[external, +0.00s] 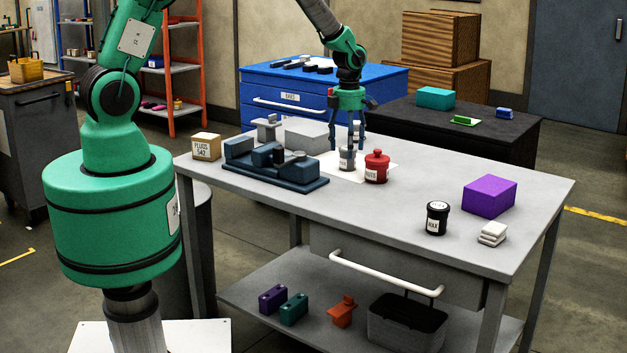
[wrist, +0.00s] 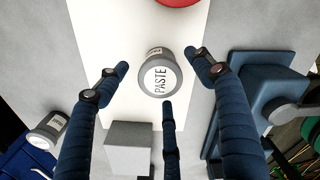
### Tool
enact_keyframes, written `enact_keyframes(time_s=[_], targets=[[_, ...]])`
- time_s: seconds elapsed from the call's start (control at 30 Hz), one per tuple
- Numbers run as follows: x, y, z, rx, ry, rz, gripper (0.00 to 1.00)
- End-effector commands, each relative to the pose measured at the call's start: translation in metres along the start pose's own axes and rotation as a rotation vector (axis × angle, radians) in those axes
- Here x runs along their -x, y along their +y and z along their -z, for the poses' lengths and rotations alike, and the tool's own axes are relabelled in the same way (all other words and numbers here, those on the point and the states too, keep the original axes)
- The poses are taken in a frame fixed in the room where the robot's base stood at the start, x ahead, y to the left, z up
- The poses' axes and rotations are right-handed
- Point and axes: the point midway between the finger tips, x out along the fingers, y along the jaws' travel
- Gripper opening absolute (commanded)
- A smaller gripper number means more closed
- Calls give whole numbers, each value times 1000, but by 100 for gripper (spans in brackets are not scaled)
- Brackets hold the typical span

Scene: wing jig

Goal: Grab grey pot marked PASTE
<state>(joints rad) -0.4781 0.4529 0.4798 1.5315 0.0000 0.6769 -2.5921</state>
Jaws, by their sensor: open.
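The grey pot marked PASTE (wrist: 160,78) stands upright on a white sheet (wrist: 120,20), its lid label facing the camera in the wrist view. In the external view the pot (external: 346,160) stands just left of a red pot (external: 376,168), under my gripper (external: 347,143). In the wrist view my gripper (wrist: 160,76) has its three fingers spread around the pot, one on each side and one below. Gaps show between the fingers and the pot, so it is open and empty. How far the fingertips reach down beside the pot is hard to tell.
Another grey pot (wrist: 46,132) stands at lower left in the wrist view. A dark blue fixture (external: 275,168) and a light grey block (external: 306,135) stand close by on the table. A black jar (external: 437,218), purple box (external: 489,196) and white pads (external: 492,234) are at right.

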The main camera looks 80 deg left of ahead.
Motion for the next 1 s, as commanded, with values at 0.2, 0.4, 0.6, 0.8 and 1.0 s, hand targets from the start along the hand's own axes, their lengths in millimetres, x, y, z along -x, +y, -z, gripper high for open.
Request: enact_keyframes(time_s=[0.2, 0.4, 0.6, 0.8, 1.0], targets=[[-26, 0, 1, 0, 1, 1, 67], [-31, 0, 0, 0, 0, 0, 67], [-31, 0, 0, 0, 0, 0, 67], [-31, 0, 0, 0, 0, 0, 67], [-31, 0, 0, 0, 0, 0, 41]])
